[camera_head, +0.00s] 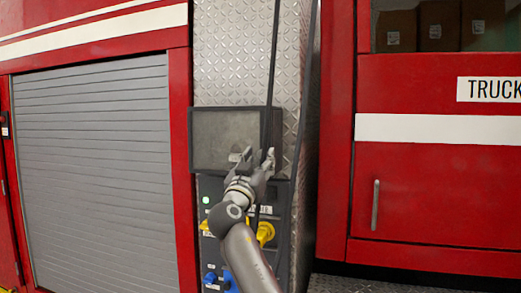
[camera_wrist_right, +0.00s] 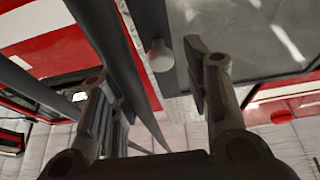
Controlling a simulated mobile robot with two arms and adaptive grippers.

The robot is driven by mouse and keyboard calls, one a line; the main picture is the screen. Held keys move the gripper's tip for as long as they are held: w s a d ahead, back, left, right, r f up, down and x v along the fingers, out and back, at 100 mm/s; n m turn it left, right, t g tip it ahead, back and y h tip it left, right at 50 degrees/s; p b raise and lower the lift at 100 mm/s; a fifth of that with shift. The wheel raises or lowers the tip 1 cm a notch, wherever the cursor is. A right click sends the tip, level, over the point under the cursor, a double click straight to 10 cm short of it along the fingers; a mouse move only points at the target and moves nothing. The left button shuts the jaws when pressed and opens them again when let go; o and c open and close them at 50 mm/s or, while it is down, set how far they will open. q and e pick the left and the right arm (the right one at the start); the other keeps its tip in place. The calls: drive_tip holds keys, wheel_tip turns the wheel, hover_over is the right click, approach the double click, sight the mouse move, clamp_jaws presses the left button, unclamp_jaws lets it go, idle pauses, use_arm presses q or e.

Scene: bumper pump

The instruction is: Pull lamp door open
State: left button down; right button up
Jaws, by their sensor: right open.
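The lamp door (camera_head: 222,138) is a dark-framed grey panel on the diamond-plate column in the head view, and it looks shut. In the wrist view its glossy grey face (camera_wrist_right: 250,35) fills the upper right. My right gripper (camera_head: 256,156) is in front of the door's lower right corner and hides part of it. In the wrist view its two fingers are spread apart with nothing between the tips. A small pale rounded knob (camera_wrist_right: 160,56) shows beyond the fingers, beside the door's dark edge; I see no contact with it. My left gripper is not in view.
Dark vertical bars (camera_head: 273,60) run down the column past the door's right side. A panel with a green light (camera_head: 206,200), yellow parts (camera_head: 265,232) and blue plugs (camera_head: 211,277) is below. A grey roller shutter (camera_head: 95,160) is left; a red cabinet door (camera_head: 440,190) is right.

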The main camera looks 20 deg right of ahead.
drive_tip(key=shift+w+d+r, duration=0.25)
drive_tip(key=shift+w+d, duration=0.1)
drive_tip(key=shift+w, duration=0.25)
drive_tip(key=shift+c, duration=0.2)
clamp_jaws()
